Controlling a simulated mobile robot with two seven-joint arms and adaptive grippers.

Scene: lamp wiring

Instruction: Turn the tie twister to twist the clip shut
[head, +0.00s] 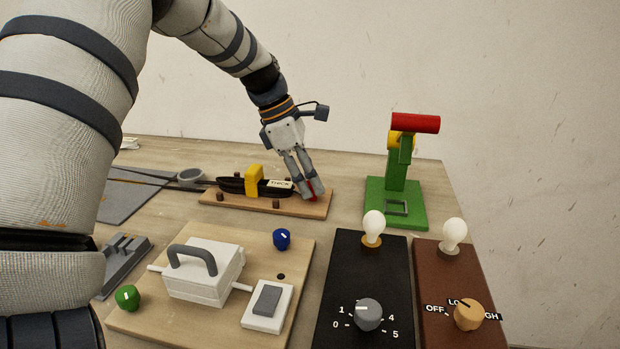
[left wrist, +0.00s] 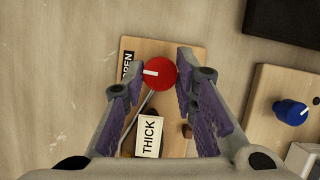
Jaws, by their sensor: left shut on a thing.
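The tie twister is a red knob (left wrist: 162,74) with a white mark on top, at the right end of a wooden board (head: 232,202). In the left wrist view the white mark points left, toward a partly covered label (left wrist: 127,66) reading "PEN". My left gripper (head: 313,190) reaches down over the board's right end. It is shut on the red knob, one finger on each side, and mostly hides it in the head view. A black cable bundle (head: 230,185) lies on the board with a yellow clip (head: 254,180) around it and a "THICK" tag (head: 280,184) beside it.
A green stand (head: 396,190) with a red top is to the right. In front are a wooden board with a white box (head: 203,275) and blue knob (head: 282,239), a black dimmer panel (head: 350,262) and a brown switch panel (head: 445,275), each with a bulb.

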